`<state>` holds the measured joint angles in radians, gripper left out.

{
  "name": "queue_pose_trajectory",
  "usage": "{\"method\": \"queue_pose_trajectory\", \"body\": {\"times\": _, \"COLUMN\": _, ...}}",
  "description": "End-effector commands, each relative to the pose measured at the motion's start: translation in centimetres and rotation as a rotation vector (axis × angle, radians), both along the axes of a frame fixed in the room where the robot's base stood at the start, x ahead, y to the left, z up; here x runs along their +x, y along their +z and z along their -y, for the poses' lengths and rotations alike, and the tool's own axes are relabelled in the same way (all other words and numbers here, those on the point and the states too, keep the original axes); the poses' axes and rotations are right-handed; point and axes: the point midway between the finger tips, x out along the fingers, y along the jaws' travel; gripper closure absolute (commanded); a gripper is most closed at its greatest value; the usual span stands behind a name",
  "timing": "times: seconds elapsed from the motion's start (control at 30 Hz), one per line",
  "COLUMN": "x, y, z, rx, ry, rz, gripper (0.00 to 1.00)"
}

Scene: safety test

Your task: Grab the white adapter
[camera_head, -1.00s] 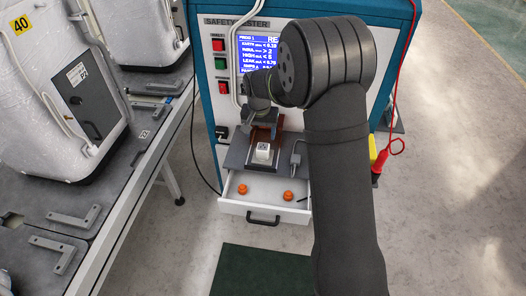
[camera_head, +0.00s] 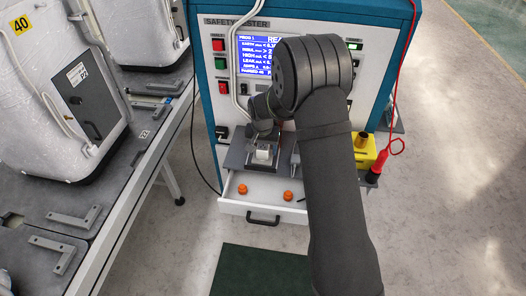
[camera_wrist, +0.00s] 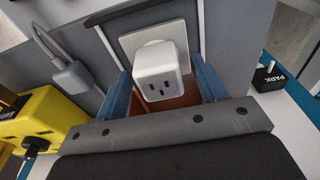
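The white adapter (camera_wrist: 162,76) is a small white block with a socket face, seen in the wrist view in front of a white plate (camera_wrist: 148,38). In the head view the adapter (camera_head: 263,154) shows small on the grey shelf of the tester. My gripper (camera_wrist: 165,88) has one blue finger on each side of the adapter. The fingers look open, with a narrow gap at the left; whether the right finger touches is hard to tell. In the head view my gripper is partly hidden by my arm.
The tester (camera_head: 222,60) stands behind the shelf. An open white drawer (camera_head: 238,207) with orange knobs sits below. A yellow box (camera_head: 366,152) is at the right.

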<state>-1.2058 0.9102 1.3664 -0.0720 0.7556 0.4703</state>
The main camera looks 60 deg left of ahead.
Motion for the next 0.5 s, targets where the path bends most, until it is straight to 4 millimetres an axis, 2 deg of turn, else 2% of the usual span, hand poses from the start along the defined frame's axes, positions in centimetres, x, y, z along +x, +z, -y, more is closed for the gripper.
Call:
{"method": "queue_pose_trajectory", "body": {"times": 0.03, "x": 0.00, "y": 0.01, "z": 0.00, "rx": 0.000, "ry": 0.000, "rz": 0.000, "gripper": 0.45}}
{"method": "queue_pose_trajectory", "body": {"times": 0.23, "x": 0.00, "y": 0.03, "z": 0.00, "rx": 0.000, "ry": 0.000, "rz": 0.000, "gripper": 0.83}}
{"method": "queue_pose_trajectory", "body": {"times": 0.5, "x": 0.01, "y": 0.15, "z": -0.01, "rx": 0.000, "ry": 0.000, "rz": 0.000, "gripper": 0.83}}
